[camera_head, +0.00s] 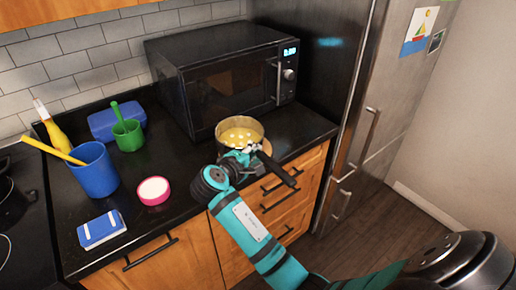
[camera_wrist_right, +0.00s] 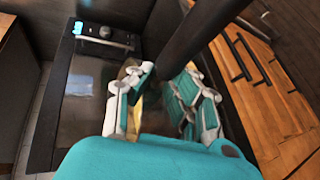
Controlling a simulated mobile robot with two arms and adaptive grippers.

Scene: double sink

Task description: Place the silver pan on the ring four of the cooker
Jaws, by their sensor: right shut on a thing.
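The pan (camera_head: 240,131) stands at the counter's right end, in front of the microwave. It looks gold-coloured rather than silver, with small pale pieces inside. Its dark handle (camera_head: 281,173) points to the lower right, toward the counter's front edge. My right gripper (camera_head: 238,157) is shut on the pan at its near side, by the handle. In the wrist view the right gripper's fingers (camera_wrist_right: 163,88) hide most of the pan, and the dark handle (camera_wrist_right: 240,38) runs past them. The cooker (camera_head: 22,240) shows only partly at the left edge; ring four cannot be told. My left gripper is out of view.
Between cooker and pan stand a blue cup (camera_head: 94,172), a green cup (camera_head: 128,136), a blue box (camera_head: 115,119), a pink dish (camera_head: 153,190) and a blue notebook (camera_head: 101,230). The microwave (camera_head: 222,80) stands behind, the fridge (camera_head: 372,110) right. A dark pot (camera_head: 10,198) sits on the cooker.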

